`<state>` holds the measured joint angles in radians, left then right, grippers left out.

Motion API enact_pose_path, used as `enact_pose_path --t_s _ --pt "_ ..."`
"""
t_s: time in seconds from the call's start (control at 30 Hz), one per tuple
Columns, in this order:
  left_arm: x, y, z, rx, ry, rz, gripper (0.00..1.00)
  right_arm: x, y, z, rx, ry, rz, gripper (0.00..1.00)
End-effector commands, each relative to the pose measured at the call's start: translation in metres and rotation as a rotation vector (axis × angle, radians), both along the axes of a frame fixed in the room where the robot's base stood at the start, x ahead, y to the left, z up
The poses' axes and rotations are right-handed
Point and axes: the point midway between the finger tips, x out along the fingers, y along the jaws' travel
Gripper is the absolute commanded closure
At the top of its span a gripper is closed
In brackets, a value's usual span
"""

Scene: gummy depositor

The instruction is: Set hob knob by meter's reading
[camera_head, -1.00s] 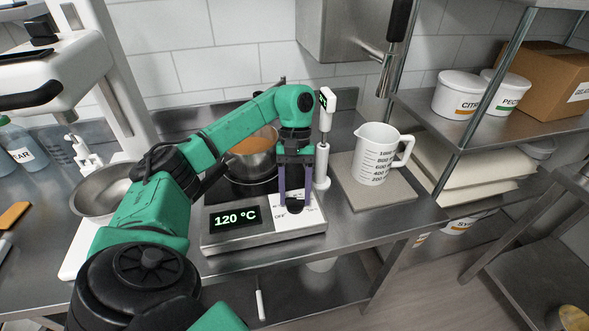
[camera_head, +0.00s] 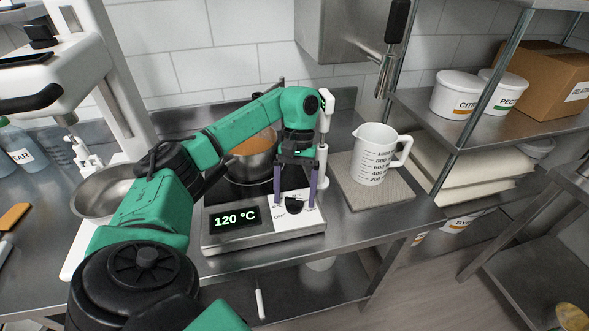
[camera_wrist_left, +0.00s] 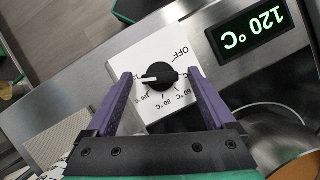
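The hob (camera_head: 262,238) is a steel unit on the counter with a lit display (camera_head: 234,217) reading 120 °C. Its black knob (camera_wrist_left: 160,76) sits on a white dial plate (camera_wrist_left: 196,62) marked OFF and with temperatures; the white pointer aims left in the left wrist view, at a mark I cannot read clearly. My left gripper (camera_head: 295,199) is open, its purple fingers on either side of the knob, apart from it. The white meter (camera_head: 325,112) stands behind the gripper, its reading hidden. A pot (camera_head: 257,166) of orange liquid is on the hob. My right gripper is out of view.
A measuring jug (camera_head: 372,158) stands on a grey board (camera_head: 350,196) to the right. A steel bowl (camera_head: 98,192) and a white machine (camera_head: 62,75) are at left. Shelves (camera_head: 500,118) with tubs and a box are at far right.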

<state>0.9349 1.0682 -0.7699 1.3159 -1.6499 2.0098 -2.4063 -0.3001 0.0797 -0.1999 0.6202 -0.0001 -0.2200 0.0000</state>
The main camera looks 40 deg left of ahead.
Motion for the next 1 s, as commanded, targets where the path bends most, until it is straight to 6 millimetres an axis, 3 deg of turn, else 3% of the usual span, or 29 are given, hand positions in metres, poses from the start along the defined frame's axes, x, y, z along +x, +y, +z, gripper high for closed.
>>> enact_pose_path --t_s 0.23,0.37,0.47,0.8,1.0 --pt "0.0 0.0 0.001 0.0 0.0 0.001 0.12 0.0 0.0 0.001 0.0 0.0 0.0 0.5" --pt "0.003 0.002 0.011 0.0 -0.001 0.001 0.12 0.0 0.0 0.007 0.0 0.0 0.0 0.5" --pt "0.009 0.005 0.029 0.001 -0.003 0.003 0.12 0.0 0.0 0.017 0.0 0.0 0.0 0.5" --pt "0.038 0.023 0.114 0.001 -0.003 0.003 0.12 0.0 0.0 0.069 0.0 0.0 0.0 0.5" --pt "0.047 0.029 0.135 0.0 0.0 0.001 0.12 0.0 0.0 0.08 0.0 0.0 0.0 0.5"
